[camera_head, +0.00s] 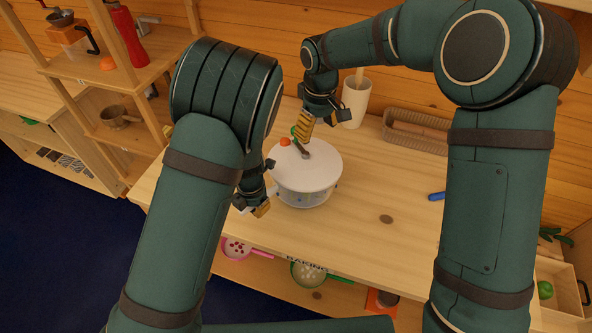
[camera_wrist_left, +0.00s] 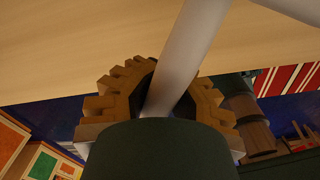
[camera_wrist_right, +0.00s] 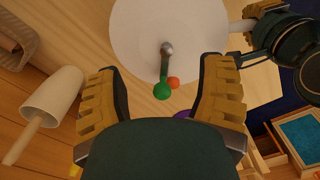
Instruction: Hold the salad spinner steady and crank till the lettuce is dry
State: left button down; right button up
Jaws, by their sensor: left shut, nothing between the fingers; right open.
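The salad spinner (camera_head: 307,187) is a clear bowl with a white lid (camera_head: 322,165), upright on the wooden counter. A grey crank (camera_wrist_right: 166,55) with a green knob (camera_wrist_right: 162,91) is on the lid. My left gripper (camera_head: 252,204) is shut at the spinner's left side. In the left wrist view, a white bar-like handle (camera_wrist_left: 195,45) runs in line with its fingers (camera_wrist_left: 165,95); I see no clear grip on it. My right gripper (camera_head: 304,122) is open above the lid, its fingers (camera_wrist_right: 166,75) apart either side of the knob. The lettuce is not clearly visible.
An orange round item (camera_head: 285,141) shows beside the knob. Behind stand a white cylinder holder (camera_head: 355,100) and a woven tray (camera_head: 415,130). A blue object (camera_head: 436,196) lies at right. Colanders (camera_head: 308,273) sit on the shelf below. The counter right of the spinner is mostly clear.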

jog(key=shift+w, duration=0.1)
jog(key=shift+c, duration=0.6)
jog(key=w+a+r+t, duration=0.1)
jog(key=w, duration=0.1)
jog(key=w+a+r+t+y, duration=0.1)
jog(key=w, duration=0.1)
jog(key=w+a+t+y, duration=0.1)
jog(key=w+a, duration=0.1)
jog(key=shift+w+r, duration=0.3)
jog(key=shift+r, duration=0.1)
jog(key=shift+w+a, duration=0.1)
jog(key=shift+w, duration=0.15)
jog(key=shift+f, duration=4.85)
jog(key=c, duration=0.9)
